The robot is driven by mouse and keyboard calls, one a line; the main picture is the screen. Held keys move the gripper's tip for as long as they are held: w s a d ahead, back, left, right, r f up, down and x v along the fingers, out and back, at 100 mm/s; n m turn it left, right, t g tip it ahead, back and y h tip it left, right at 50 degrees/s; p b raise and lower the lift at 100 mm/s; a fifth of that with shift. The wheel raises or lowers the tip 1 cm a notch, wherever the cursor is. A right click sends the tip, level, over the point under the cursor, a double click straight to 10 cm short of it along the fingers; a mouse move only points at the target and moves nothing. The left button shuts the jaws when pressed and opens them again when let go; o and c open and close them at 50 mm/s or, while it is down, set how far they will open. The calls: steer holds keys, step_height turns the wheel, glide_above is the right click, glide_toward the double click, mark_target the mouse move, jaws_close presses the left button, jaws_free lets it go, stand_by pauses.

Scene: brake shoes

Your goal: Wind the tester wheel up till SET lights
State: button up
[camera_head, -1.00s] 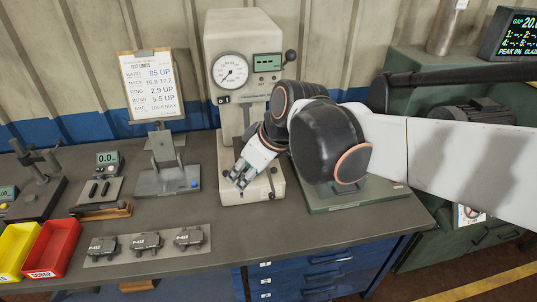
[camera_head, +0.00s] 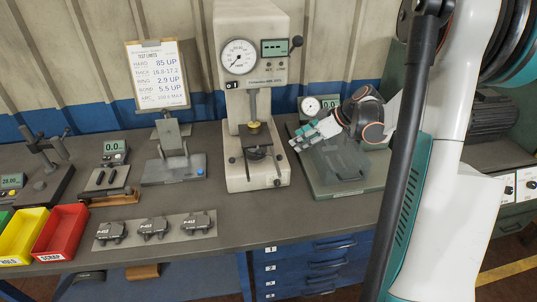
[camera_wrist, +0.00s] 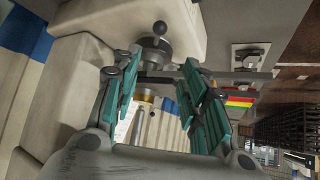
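The cream tester (camera_head: 232,105) stands against the wall with a round dial (camera_head: 239,57), a green display (camera_head: 274,47) and small marks below it, too small to read; I see no clear SET light. The brass piece also shows in the wrist view (camera_wrist: 147,97). A dark round part with a ball knob (camera_wrist: 160,27) lies beyond my fingers there; I cannot tell whether it is the wheel. My gripper (camera_head: 300,142) is open, empty, right of the tester, fingers pointing left.
A green-grey plate instrument (camera_head: 345,185) lies under my gripper. A stand (camera_head: 178,170), a limits board (camera_head: 157,75), a tray of brake shoes (camera_head: 153,239), and red (camera_head: 61,232) and yellow (camera_head: 22,238) bins are left of the tester. Bench in front of the tester is clear.

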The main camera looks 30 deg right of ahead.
steer(key=b+x, duration=0.1)
steer(key=x, duration=0.3)
steer(key=b+x, duration=0.1)
steer(key=x, duration=0.4)
steer(key=b+x, duration=0.2)
steer(key=x, duration=0.2)
steer(key=shift+w+d+f, duration=0.15)
steer(key=shift+w+f, duration=0.05)
steer(key=shift+f, duration=0.25)
jaws_close()
